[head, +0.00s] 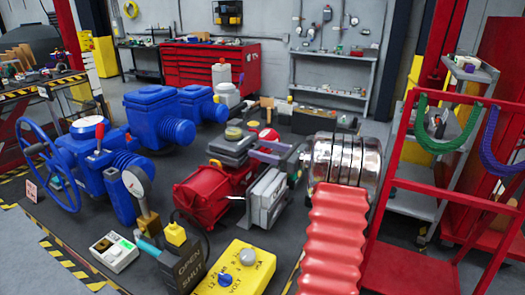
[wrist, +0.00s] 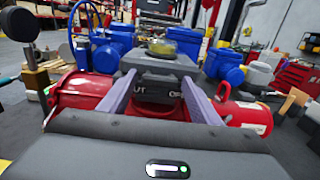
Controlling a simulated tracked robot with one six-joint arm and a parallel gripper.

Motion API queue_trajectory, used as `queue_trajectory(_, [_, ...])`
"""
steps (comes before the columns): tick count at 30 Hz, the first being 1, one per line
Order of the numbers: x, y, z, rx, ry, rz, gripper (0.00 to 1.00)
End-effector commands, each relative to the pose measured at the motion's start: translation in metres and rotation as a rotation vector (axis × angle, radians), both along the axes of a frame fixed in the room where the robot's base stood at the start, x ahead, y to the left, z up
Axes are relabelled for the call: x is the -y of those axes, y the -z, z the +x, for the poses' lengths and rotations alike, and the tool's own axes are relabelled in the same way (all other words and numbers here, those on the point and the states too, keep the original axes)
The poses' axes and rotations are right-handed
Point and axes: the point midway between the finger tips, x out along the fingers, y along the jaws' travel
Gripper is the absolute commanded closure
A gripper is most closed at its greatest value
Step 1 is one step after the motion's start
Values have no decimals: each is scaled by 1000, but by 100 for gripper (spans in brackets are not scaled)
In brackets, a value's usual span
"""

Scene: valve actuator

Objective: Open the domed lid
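The domed lid (wrist: 158,64) is a dark grey cover with a clear yellowish dome (wrist: 176,44) on top. It sits on a grey box above a red cylindrical actuator (wrist: 82,92) and looks closed. In the head view the lid (head: 228,146) is near the middle of the bench, with its dome (head: 234,132) facing up. My gripper (wrist: 158,78) is open, with its two purple fingers apart at the near side of the lid. Nothing is held between them. I cannot tell whether the fingertips touch the lid. In the head view, my gripper (head: 252,156) is right of the lid.
Blue valve actuators (head: 152,116) stand behind and left. A pressure gauge (head: 134,182) stands front left. A yellow multimeter (head: 236,270) and an OPEN/SHUT box (head: 184,262) are in front. A red cart frame (head: 415,190) stands at the right.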

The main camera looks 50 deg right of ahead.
Motion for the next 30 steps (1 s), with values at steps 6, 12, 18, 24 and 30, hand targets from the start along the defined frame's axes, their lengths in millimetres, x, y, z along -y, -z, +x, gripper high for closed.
queue_trajectory(6, [0, 0, 0, 0, 0, 0, 58])
queue_trajectory(12, [0, 0, -1, 0, 0, 0, 72])
queue_trajectory(18, [0, 0, -1, 0, 1, 0, 86])
queue_trajectory(24, [0, -1, -1, -1, 0, 0, 93])
queue_trajectory(30, [-1, -6, 1, -19, -2, -7, 93])
